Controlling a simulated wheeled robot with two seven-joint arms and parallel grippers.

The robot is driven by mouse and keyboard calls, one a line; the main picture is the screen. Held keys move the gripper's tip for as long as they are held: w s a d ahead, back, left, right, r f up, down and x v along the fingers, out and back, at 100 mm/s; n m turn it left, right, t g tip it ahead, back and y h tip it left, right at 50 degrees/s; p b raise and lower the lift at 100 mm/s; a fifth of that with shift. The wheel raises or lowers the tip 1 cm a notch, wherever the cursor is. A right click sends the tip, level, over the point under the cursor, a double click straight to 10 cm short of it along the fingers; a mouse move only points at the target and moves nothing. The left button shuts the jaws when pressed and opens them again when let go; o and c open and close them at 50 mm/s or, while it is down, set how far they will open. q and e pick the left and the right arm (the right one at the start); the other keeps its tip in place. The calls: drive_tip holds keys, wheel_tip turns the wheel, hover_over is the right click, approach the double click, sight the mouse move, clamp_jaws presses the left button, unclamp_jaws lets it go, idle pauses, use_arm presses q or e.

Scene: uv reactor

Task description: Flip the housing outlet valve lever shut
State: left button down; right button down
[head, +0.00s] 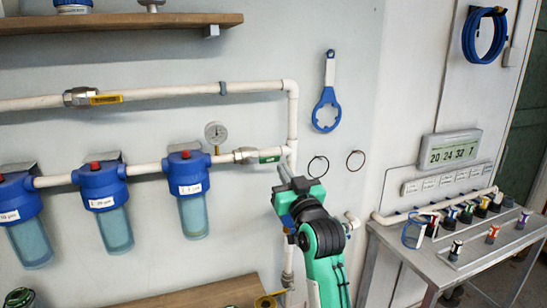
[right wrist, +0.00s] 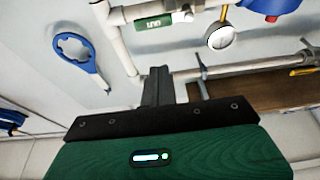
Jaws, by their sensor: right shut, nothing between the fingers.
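A valve (head: 245,156) sits on the lower white pipe, right of the filter housings. Its green lever (head: 270,156) lies along the pipe; it also shows at the top of the right wrist view (right wrist: 153,23). My right gripper (head: 282,172) reaches up from below, with its tips just below and right of the lever's end in the head view. In the right wrist view its fingers (right wrist: 158,86) are shut together and empty, apart from the lever in the picture. Whether the tips touch the pipe is unclear. My left gripper is not in view.
A gauge (head: 216,133) stands on the pipe left of the valve. Blue filter housings (head: 188,172) hang left. A vertical pipe (head: 293,115) runs close by the gripper. A second valve with a yellow lever (head: 106,99) is on the upper pipe. A blue wrench (head: 327,108) hangs right.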

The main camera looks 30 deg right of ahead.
drive_tip(key=shift+s+d+r, duration=0.15)
drive_tip(key=shift+d+r, duration=0.15)
drive_tip(key=shift+r, duration=0.4)
wheel_tip(320, 180, up, 4)
drive_tip(key=p, duration=0.5)
hover_over(274, 156)
drive_tip(key=s+a, duration=0.1)
drive_tip(key=s, duration=0.1)
drive_tip(key=f, duration=0.2)
drive_tip(key=f+p, duration=0.1)
drive_tip(key=f, duration=0.1)
drive_tip(key=shift+w+a+f, duration=0.1)
drive_tip(key=shift+w+f, duration=0.1)
drive_tip(key=shift+f, duration=0.2)
